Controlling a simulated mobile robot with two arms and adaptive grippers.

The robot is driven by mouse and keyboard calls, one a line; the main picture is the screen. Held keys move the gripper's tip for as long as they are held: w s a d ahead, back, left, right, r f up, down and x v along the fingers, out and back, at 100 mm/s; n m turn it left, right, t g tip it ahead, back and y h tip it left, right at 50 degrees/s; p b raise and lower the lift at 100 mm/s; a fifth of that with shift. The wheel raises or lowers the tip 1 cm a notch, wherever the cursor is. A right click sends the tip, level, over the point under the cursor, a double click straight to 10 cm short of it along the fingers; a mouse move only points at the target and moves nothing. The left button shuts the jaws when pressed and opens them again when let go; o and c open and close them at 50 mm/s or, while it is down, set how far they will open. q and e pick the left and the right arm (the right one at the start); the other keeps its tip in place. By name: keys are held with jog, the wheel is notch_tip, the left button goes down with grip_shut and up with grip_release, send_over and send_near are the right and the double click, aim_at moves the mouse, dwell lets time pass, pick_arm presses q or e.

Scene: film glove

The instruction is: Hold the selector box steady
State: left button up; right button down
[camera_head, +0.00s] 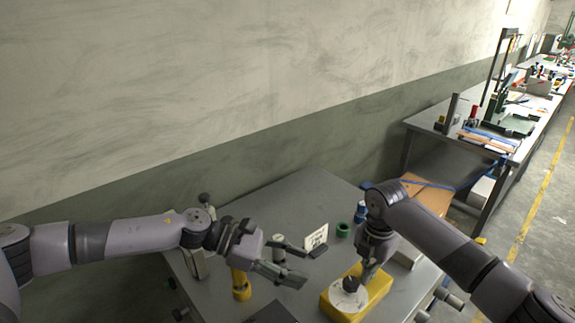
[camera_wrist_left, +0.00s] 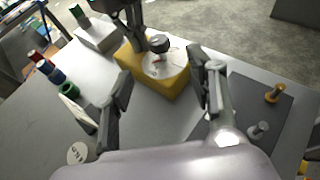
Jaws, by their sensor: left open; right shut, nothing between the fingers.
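The selector box is a yellow block (camera_head: 376,284) with a round white dial (camera_head: 340,298) and a black knob (camera_head: 351,284) on top. It stands on the grey table, and it also shows in the left wrist view (camera_wrist_left: 168,84). My left gripper (camera_head: 312,267) is open and empty, left of the box and apart from it. In the left wrist view its two fingers (camera_wrist_left: 160,68) frame the box from the near side. My right gripper (camera_head: 370,272) is shut, pointing down beside the knob. Whether it touches the knob I cannot tell.
A white card (camera_head: 317,237), a green ring (camera_head: 343,230) and a blue cylinder (camera_head: 361,212) are behind the box. A dark mat (camera_wrist_left: 262,108) with pegs lies nearby. A wall runs behind the table.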

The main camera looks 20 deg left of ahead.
pick_arm(q)
jog(key=w+d+r+n+t+h, duration=0.1)
jog(key=w+d+r+n+t, duration=0.1)
jog(key=w+r+n+t, duration=0.45)
jog(key=w+d+r+n+t+h, duration=0.1)
jog(key=w+d+r+n+t, duration=0.15)
jog(key=r+n, duration=0.8)
jog(key=w+a+f+n+t+y, duration=0.1)
jog(key=w+a+n+t+y, duration=0.2)
jog(key=n, duration=1.1)
jog(key=w+a+f+n+t+y, duration=0.1)
jog(key=w+a+n+t+y, duration=0.2)
jog(key=n, duration=1.1)
jog(key=shift+a+f+n+t+y, duration=0.35)
jog(key=shift+a+y, duration=0.85)
jog(key=shift+a, duration=1.45)
jog(key=shift+w, duration=0.1)
